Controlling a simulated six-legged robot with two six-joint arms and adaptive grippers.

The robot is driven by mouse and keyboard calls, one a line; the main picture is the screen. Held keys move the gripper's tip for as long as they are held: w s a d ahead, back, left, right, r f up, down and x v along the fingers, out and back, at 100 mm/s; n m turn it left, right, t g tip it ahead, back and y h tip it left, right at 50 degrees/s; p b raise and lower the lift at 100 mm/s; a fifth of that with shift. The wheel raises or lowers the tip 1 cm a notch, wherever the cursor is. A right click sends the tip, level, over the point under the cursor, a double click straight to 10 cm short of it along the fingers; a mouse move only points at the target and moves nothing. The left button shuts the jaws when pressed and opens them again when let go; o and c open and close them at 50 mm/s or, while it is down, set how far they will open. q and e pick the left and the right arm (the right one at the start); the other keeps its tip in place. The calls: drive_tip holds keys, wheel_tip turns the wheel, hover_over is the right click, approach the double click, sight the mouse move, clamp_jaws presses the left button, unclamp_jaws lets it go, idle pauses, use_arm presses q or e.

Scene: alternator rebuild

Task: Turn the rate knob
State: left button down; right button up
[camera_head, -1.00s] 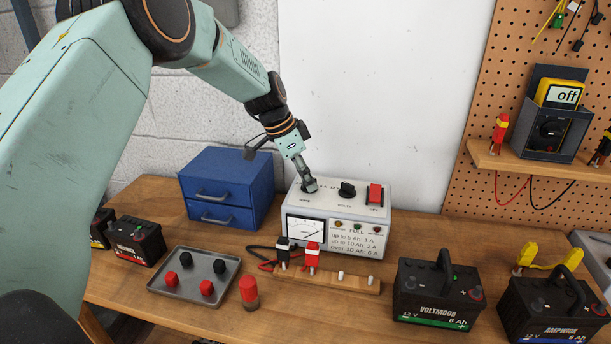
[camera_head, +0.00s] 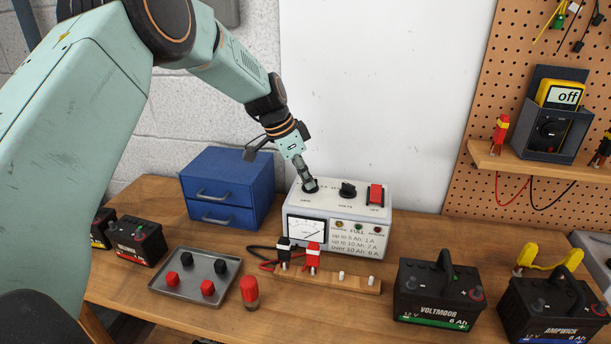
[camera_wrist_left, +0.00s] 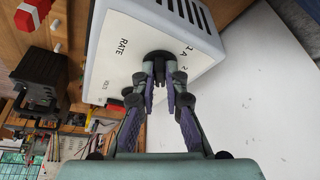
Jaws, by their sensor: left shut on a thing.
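The rate knob (camera_wrist_left: 157,58) is a black knob on top of the white charger (camera_head: 340,200). My left gripper (camera_head: 310,184) comes down onto the knob from above. In the wrist view its two fingers (camera_wrist_left: 160,88) are shut on the knob, one on each side. The fingers hide part of the knob, and its pointer does not show clearly. My right gripper is not in view.
A second black knob (camera_head: 347,190) and a red switch (camera_head: 375,194) sit on the charger top. A blue drawer box (camera_head: 228,185) stands to its left. Clips on a wooden rail (camera_head: 330,281), a tray (camera_head: 195,292) and a Voltmoor battery (camera_head: 438,291) stand in front.

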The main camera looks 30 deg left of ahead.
use_arm(q)
drive_tip(key=shift+d+r+n+t+y+p, duration=0.15)
drive_tip(key=shift+r+n+t+y+p, duration=0.2)
drive_tip(key=shift+n+p, duration=0.7)
drive_tip(key=n+p, duration=0.2)
drive_tip(key=p, duration=0.2)
drive_tip(key=n+y+p, duration=0.1)
drive_tip(key=n+p, duration=0.1)
drive_tip(key=p, duration=0.2)
drive_tip(key=n+y+p, duration=0.1)
drive_tip(key=n+p, duration=0.2)
drive_tip(key=p, duration=0.1)
drive_tip(key=shift+w+d+r+t+y, duration=0.15)
drive_tip(key=shift+d+r+t+y, duration=0.1)
drive_tip(key=shift+r+t, duration=0.1)
drive_tip(key=shift+d+f+n+p, duration=0.1)
drive_tip(key=shift+f+n+p, duration=0.1)
drive_tip(key=shift+n+p, duration=0.3)
drive_tip(key=shift+w+f+n+y, duration=0.1)
drive_tip(key=shift+f+n+y, duration=0.05)
drive_tip(key=shift+n+y, duration=0.2)
drive_tip(key=shift+n, duration=0.5)
drive_tip(key=c, duration=1.7)
unclamp_jaws()
drive_tip(key=o, duration=0.3)
drive_tip(key=shift+s+f, duration=0.15)
drive_tip(key=shift+s, duration=0.1)
